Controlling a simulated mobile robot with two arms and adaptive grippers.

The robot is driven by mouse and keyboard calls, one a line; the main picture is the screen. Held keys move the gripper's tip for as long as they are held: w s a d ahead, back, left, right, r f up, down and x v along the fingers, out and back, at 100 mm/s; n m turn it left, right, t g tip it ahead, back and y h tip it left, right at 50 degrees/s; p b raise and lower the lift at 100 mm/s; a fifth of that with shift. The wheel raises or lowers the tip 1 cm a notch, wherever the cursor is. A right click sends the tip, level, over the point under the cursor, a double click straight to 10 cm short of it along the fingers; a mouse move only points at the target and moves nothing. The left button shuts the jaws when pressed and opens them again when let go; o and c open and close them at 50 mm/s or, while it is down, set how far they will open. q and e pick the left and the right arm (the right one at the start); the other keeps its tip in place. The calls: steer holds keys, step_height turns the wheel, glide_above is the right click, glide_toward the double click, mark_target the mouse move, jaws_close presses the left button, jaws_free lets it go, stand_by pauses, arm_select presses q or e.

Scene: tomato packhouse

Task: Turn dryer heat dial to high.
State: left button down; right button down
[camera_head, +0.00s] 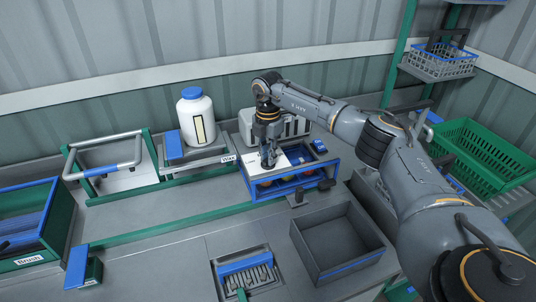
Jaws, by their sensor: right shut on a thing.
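The dryer (303,158) is a box with a blue frame and a white top panel, right of centre at the back of the bench. My right gripper (268,160) points down at the left part of this panel. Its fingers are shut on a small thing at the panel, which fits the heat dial. The fingers hide the dial, so its marks and setting cannot be read. My left gripper is not in view.
A grey slotted housing (292,129) stands behind the dryer. A white jar with a blue lid (197,120) stands to the left. A green crate (485,152) is at right.

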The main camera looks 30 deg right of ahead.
steer(key=shift+w+r, duration=0.1)
steer(key=shift+r, duration=0.05)
steer(key=c, duration=1.3)
jaws_free()
step_height(320, 180, up, 12)
steer(key=shift+f, duration=0.1)
